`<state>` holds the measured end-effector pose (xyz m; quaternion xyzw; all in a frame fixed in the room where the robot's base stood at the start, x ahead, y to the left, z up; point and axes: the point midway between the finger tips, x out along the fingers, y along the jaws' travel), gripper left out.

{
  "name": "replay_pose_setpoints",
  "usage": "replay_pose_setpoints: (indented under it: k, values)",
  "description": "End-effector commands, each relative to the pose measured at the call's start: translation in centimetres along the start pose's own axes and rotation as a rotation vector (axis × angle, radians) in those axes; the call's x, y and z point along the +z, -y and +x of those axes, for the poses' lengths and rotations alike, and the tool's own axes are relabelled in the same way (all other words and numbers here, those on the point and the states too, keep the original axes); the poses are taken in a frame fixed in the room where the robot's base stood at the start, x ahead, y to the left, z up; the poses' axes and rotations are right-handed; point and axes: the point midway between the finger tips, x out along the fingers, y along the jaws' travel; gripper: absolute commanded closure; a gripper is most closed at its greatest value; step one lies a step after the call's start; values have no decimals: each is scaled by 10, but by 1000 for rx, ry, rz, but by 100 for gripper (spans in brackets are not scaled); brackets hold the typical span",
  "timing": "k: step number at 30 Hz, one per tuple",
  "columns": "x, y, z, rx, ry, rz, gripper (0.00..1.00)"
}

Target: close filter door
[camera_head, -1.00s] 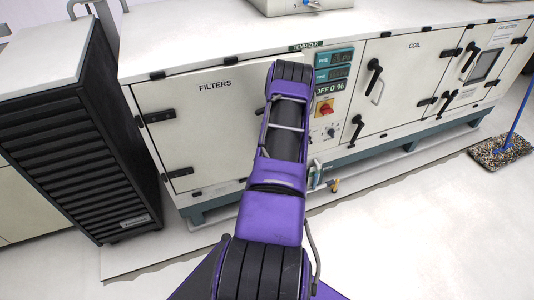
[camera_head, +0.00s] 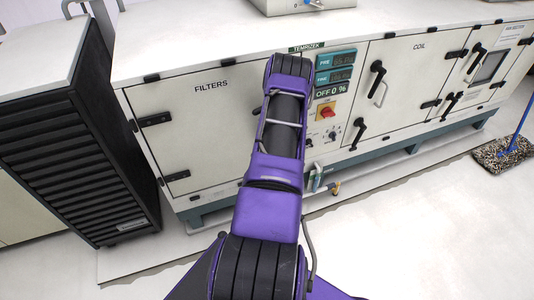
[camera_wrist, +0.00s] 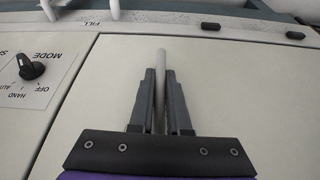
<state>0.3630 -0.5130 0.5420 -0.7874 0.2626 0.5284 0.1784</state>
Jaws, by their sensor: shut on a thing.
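The filter door (camera_head: 190,130) is the white panel marked FILTERS at the left of the cabinet, with black hinges on its left side. It looks flush or nearly flush with the cabinet front. My arm covers its right edge in the head view and hides my gripper there. In the wrist view, my gripper (camera_wrist: 160,104) is shut on a light grey bar handle (camera_wrist: 161,62) in front of a pale panel (camera_wrist: 235,90). Any latch near the handle is mostly hidden.
A control panel (camera_head: 333,90) with displays and a red switch is right of the door; its MODE knob (camera_wrist: 30,66) shows in the wrist view. The COIL door (camera_head: 405,75) is farther right. A black louvred unit (camera_head: 85,145) stands at the left. A mop (camera_head: 500,154) lies at the right.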

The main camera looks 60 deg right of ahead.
Motion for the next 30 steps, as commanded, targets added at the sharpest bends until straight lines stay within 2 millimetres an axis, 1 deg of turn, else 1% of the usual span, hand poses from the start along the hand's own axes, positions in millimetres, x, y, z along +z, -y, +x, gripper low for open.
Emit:
replay_pose_setpoints:
  k: [1,2,3,5,6,8,16,20,23,26,30]
  values:
    - [-9,-1,-2,7,-17,1,100]
    - [-9,-1,-2,7,-17,1,100]
    - [-10,-1,-2,7,-18,1,83]
    - [-10,-1,-2,7,-18,0,72]
    - [-9,-1,-2,6,-16,0,65]
    - [-8,-1,-2,5,-14,0,55]
    - [-5,0,-2,3,-9,0,55]
    - [-5,-1,-10,3,-9,1,55]
    - [-6,-1,-26,4,-10,2,55]
    - [-6,-1,-48,3,-9,1,55]
    - [-6,-1,-83,4,-11,0,55]
